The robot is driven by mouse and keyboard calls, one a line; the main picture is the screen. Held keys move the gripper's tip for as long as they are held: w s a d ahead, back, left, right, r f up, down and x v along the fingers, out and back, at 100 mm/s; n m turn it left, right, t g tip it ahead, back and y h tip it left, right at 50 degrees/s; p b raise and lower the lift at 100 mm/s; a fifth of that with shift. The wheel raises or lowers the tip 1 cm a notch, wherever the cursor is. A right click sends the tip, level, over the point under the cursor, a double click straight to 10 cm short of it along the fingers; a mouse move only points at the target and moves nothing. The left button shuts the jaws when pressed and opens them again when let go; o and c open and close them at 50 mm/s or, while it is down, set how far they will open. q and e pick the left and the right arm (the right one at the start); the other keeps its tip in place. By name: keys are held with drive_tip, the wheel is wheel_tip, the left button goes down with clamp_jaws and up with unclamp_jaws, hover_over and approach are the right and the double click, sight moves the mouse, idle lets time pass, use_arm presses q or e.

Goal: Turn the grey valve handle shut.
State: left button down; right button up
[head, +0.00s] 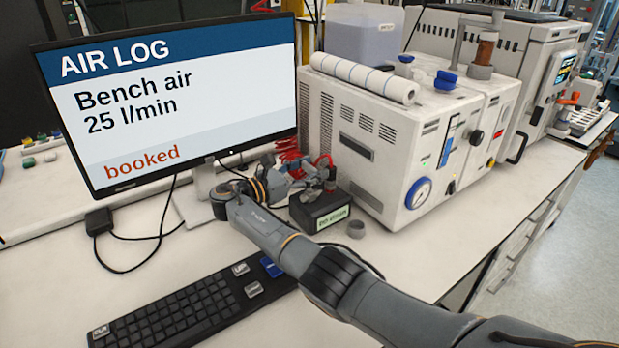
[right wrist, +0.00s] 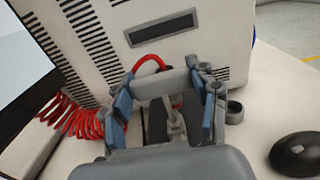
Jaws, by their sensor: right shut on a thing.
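The grey valve handle (right wrist: 165,83) shows in the right wrist view as a bar lying crosswise between the blue-padded fingers of my right gripper (right wrist: 165,98). The fingers are shut on it, one at each end. Below the bar, a thin metal stem runs down over a dark body. In the head view my right gripper (head: 316,180) is at the valve, above a black box (head: 318,211) with a green label. There the handle is small and partly hidden by the gripper. My left gripper is in neither view.
A white instrument (head: 395,140) with a gauge stands right behind the valve. A red coiled hose (right wrist: 75,118) lies left of it. A monitor (head: 170,100) and keyboard (head: 185,315) stand to the left.

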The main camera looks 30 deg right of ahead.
drive_tip(key=shift+r, duration=0.1)
idle(0.4)
drive_tip(key=o, duration=1.2)
drive_tip(key=shift+d, duration=0.1)
drive_tip(key=shift+c, duration=0.2)
drive_tip(key=a, duration=0.7)
drive_tip(key=shift+s+a, duration=0.25)
drive_tip(key=shift+s, duration=0.2)
